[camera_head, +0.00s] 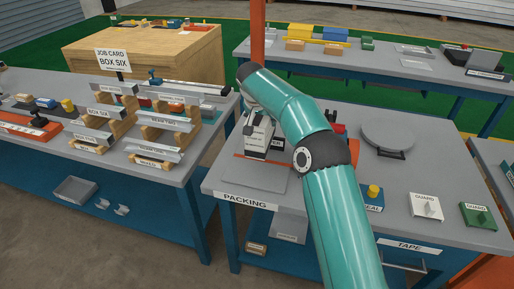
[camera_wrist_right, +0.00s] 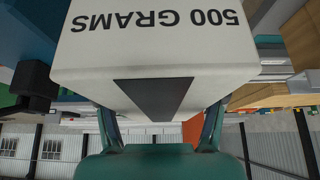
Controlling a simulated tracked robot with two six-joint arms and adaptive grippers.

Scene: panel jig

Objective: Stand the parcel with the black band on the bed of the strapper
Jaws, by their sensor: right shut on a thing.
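My right arm reaches over the packing table, and its gripper (camera_head: 257,112) is shut on a white parcel (camera_head: 258,135). A dark band shows low on the parcel. In the right wrist view the parcel (camera_wrist_right: 150,45) fills the upper middle, with "500 GRAMS" upside down and a dark triangle on its face. The right gripper's fingers (camera_wrist_right: 160,125) lie on either side of it. The parcel looks roughly upright at the orange-edged grey bed (camera_head: 255,178) of the strapper. I cannot tell whether its base touches. My arm hides part of the strapper. My left gripper is not in view.
The packing table (camera_head: 225,186) also holds a round grey plate (camera_head: 388,136), a yellow-knobbed item (camera_head: 373,191), a white guard block (camera_head: 425,205) and a green one (camera_head: 477,215). A rack with wooden holders (camera_head: 165,125) stands on the left table. The bed's front is clear.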

